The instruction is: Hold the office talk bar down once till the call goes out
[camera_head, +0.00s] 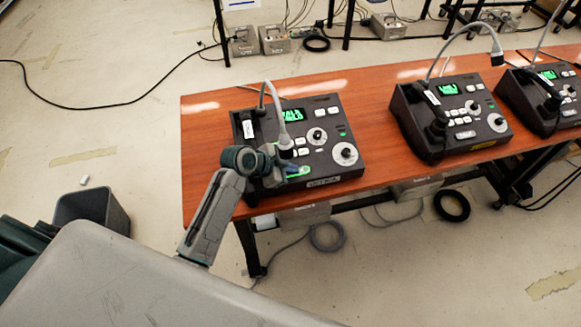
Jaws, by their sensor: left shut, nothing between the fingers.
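Three dark paging phones stand in a row on the table: a left one (335,165), a middle one (488,130) and a right one (530,105). Each has a handset, a gooseneck microphone, a green-lit screen, buttons and dials. Their front name labels are too small to read surely, so I cannot tell which is the office one. My left gripper (283,168) is shut over the front left of the left phone. Its tip is beside a green-lit bar (299,172), partly hidden by it; I cannot tell whether they touch. My right gripper is out of view.
The orange-brown table (208,150) has bare room at its left end. A grey bin (92,208) stands on the floor at left. Grey boxes (274,40), cables and black table legs are behind.

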